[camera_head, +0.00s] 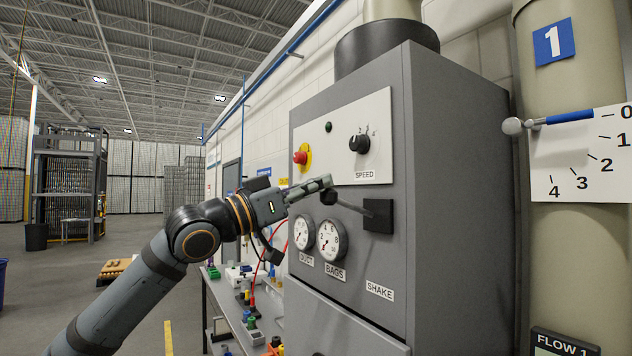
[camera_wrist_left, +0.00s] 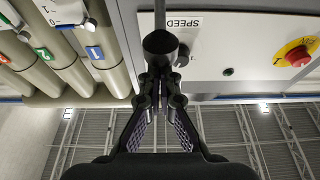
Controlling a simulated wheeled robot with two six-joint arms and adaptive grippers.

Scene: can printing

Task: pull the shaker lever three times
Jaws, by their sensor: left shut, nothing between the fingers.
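The shaker lever (camera_head: 350,205) is a thin grey rod that sticks out from a black square mount (camera_head: 378,215) on the cabinet front, above the SHAKE label (camera_head: 380,290). Its dark knob shows at the rod's free end, and also in the wrist view (camera_wrist_left: 160,42). My left gripper (camera_head: 326,182) is shut and empty. Its fingertips are at the knob, just above it in the head view. In the wrist view the closed fingers (camera_wrist_left: 160,75) meet right at the knob. I cannot tell whether they touch it. My right gripper is not in view.
The grey cabinet (camera_head: 455,200) carries a red button (camera_head: 300,157), a SPEED dial (camera_head: 359,144) and two gauges (camera_head: 331,239) close to my left arm. A workbench (camera_head: 235,310) with small items stands below. A large pipe (camera_head: 570,240) with a numbered scale stands at right.

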